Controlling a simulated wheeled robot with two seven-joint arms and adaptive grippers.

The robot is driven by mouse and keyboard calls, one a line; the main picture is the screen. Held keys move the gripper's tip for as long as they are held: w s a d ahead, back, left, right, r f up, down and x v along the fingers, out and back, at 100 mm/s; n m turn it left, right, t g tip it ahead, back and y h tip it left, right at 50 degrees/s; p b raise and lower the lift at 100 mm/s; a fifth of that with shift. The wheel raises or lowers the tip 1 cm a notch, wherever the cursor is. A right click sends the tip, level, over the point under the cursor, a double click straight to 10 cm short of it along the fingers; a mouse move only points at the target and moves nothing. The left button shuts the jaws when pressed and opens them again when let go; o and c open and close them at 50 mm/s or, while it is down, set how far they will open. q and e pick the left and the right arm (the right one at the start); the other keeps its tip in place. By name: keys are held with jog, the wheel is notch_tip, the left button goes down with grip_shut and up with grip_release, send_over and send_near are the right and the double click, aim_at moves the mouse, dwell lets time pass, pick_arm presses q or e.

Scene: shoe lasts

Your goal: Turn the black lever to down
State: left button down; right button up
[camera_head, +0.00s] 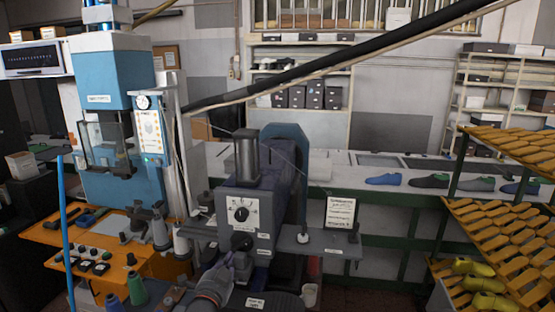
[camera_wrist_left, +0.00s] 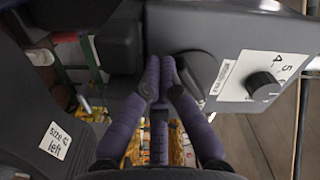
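A grey machine (camera_head: 262,190) stands in the middle of the head view. Its front plate carries a black dial knob (camera_head: 241,214) on a white scale, and the knob also shows in the left wrist view (camera_wrist_left: 262,86). Below the plate is a round black lever hub (camera_head: 242,241). In the wrist view the dark round part (camera_wrist_left: 193,66) is partly hidden behind my right-hand finger. My left gripper (camera_head: 229,260) is just below and left of this hub. Its purple fingertips (camera_wrist_left: 160,66) are together with nothing visible between them. I cannot tell whether they touch the hub. My right gripper is out of view.
A blue press (camera_head: 102,75) and an orange control bench (camera_head: 100,245) stand at the left. A grey side shelf with a sign (camera_head: 340,211) juts out right of the machine. A rack of orange lasts (camera_head: 500,235) is at the right. A table with shoes (camera_head: 383,179) is behind.

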pick_arm(q)
jog(key=shift+d+r, duration=0.15)
jog(key=shift+r, duration=0.15)
dwell(0.6)
jog(key=shift+w+a+r+b, duration=0.1)
jog(key=shift+a+r+b, duration=0.6)
jog(key=shift+b, duration=0.55)
jog(key=shift+a+r+b, duration=0.1)
jog(key=shift+r+b, duration=0.35)
jog(key=shift+r, duration=0.3)
jog(key=shift+a, duration=0.1)
jog(key=shift+w+a+f+b, duration=0.1)
jog(key=shift+a+b, duration=0.2)
jog(key=shift+b, duration=0.25)
jog(key=s+a+b, duration=0.1)
jog(key=s, duration=0.5)
jog(key=shift+b, duration=0.35)
